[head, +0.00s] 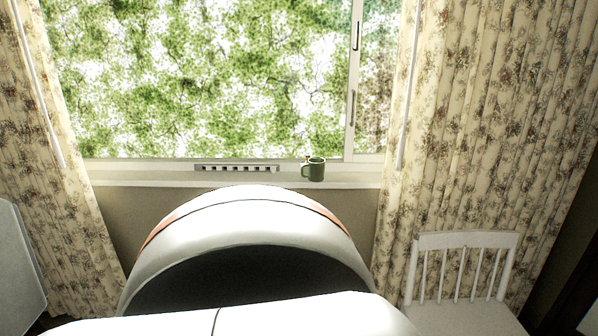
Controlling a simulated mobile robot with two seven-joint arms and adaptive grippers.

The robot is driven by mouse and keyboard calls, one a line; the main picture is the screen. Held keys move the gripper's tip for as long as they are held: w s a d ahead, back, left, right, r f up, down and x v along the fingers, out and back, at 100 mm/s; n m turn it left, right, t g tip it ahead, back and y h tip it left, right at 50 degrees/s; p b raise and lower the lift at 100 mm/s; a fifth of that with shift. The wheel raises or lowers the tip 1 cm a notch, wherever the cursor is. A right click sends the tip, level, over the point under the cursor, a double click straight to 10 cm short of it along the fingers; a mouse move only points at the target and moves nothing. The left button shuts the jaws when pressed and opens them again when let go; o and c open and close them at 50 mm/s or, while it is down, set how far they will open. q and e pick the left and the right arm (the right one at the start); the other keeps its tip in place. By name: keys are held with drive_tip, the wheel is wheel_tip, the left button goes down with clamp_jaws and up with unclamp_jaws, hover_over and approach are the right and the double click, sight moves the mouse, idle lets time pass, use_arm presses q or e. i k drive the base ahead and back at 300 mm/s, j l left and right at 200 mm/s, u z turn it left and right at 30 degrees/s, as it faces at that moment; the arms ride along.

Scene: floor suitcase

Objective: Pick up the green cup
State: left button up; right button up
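The green cup (317,169) stands upright on the white window sill (140,180), right of the sill's middle. Its handle points to the left. Something small shows just behind its rim, too small to make out. Neither of my grippers is in the head view.
A window with green foliage outside is behind the sill. Floral curtains (480,130) hang on both sides, the left curtain (50,160) near the sill's end. A white chair (462,270) stands at the lower right. My own white body fills the lower middle.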

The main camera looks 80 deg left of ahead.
sight(315, 166)
drive_tip(key=u, duration=2.45)
drive_tip(key=i+z, duration=0.1)
drive_tip(key=i, duration=0.45)
